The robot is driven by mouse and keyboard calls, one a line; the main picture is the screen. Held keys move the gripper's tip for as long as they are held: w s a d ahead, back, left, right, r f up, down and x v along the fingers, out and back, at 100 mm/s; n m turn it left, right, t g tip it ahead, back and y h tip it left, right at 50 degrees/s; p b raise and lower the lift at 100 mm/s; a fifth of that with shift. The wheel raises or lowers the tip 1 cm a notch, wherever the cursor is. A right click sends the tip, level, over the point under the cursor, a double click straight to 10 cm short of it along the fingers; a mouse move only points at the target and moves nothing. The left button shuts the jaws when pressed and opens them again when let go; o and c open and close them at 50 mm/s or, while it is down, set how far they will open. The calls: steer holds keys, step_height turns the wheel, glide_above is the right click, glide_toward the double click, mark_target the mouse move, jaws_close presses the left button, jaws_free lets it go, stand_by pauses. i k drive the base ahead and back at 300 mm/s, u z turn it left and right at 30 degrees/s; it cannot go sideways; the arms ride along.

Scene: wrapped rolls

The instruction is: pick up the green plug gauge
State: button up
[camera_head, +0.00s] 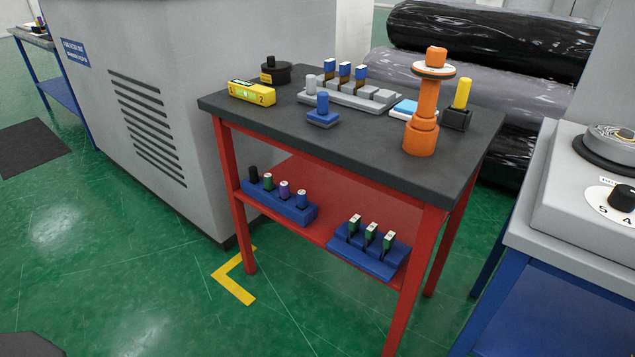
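A green plug gauge (268,181) seems to stand upright in a blue rack (291,214) on the red lower shelf of the table. It is between a black one (254,174) on its left and a purple one (284,189) on its right, with a blue one (302,199) at the right end. Its lower part is hidden in the rack. A second blue rack (376,262) to the right holds several flat pieces with green, white and black parts (371,233).
The dark tabletop (290,122) overhangs the shelf (318,193). On it stand a tall orange piece (422,125), a yellow level (252,93), a grey stand (345,97) and smaller items. A grey machine (190,60) is at left, a blue-framed bench (545,250) at right. Green floor in front is clear.

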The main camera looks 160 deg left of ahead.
mark_target(268, 177)
steer(key=z, duration=5.3)
steer(key=k, duration=0.15)
steer(key=z, duration=1.55)
